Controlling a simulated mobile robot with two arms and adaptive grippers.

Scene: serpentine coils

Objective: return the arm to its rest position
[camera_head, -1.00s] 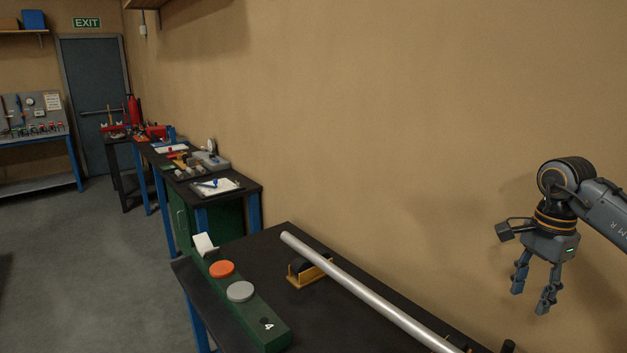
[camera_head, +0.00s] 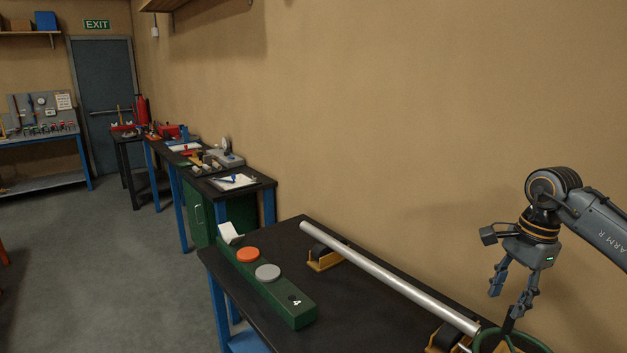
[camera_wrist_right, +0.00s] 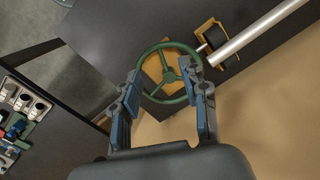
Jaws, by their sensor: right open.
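My right arm comes in from the right in the head view, raised over the right end of the dark bench (camera_head: 375,310). Its gripper (camera_head: 508,298) points down with its fingers apart and nothing between them. In the right wrist view the open fingers (camera_wrist_right: 166,92) frame a green handwheel (camera_wrist_right: 168,75) with spokes, seen beyond them. The handwheel also shows at the lower right of the head view (camera_head: 520,336), partly cut off by the frame. I cannot tell the exact gap between fingertips and wheel. My left gripper is not in view.
A long metal bar (camera_head: 390,278) rests on yellow-brown supports (camera_head: 324,258) along the bench. A green panel (camera_head: 285,302) with an orange disc (camera_head: 248,255) and a grey disc (camera_head: 268,272) lies left of it. The tan wall (camera_head: 400,110) stands behind.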

